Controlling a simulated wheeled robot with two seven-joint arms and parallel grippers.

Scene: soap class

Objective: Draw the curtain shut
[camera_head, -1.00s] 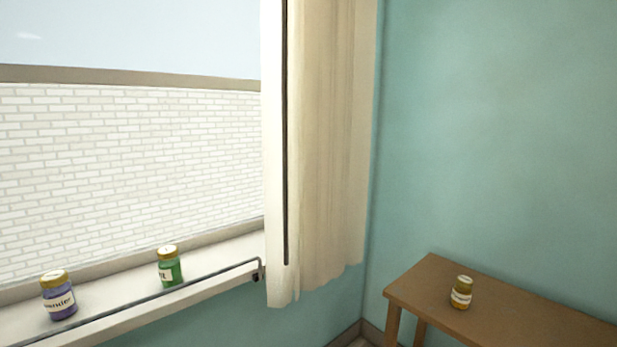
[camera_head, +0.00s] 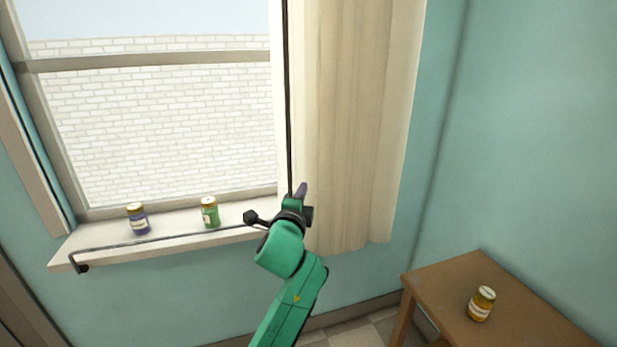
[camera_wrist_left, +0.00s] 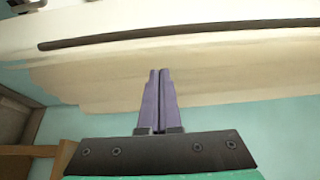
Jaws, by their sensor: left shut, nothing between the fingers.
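The cream curtain (camera_head: 350,120) hangs bunched at the right side of the window (camera_head: 160,120). A thin dark rod (camera_head: 288,90) hangs down along its left edge. My left gripper (camera_head: 301,190) is raised in front of the curtain's lower left part, near the rod's lower end. In the left wrist view its two purple fingers (camera_wrist_left: 159,73) are pressed together with nothing between them. The curtain (camera_wrist_left: 210,70) and the dark rod (camera_wrist_left: 150,34) lie beyond the fingertips there. Whether the fingers touch the cloth cannot be told. My right gripper is not in view.
A purple jar (camera_head: 138,219) and a green jar (camera_head: 210,213) stand on the sill (camera_head: 105,236). A dark rail (camera_head: 170,238) runs along the sill's front. A wooden table (camera_head: 445,285) with a yellow jar (camera_head: 481,304) stands at right.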

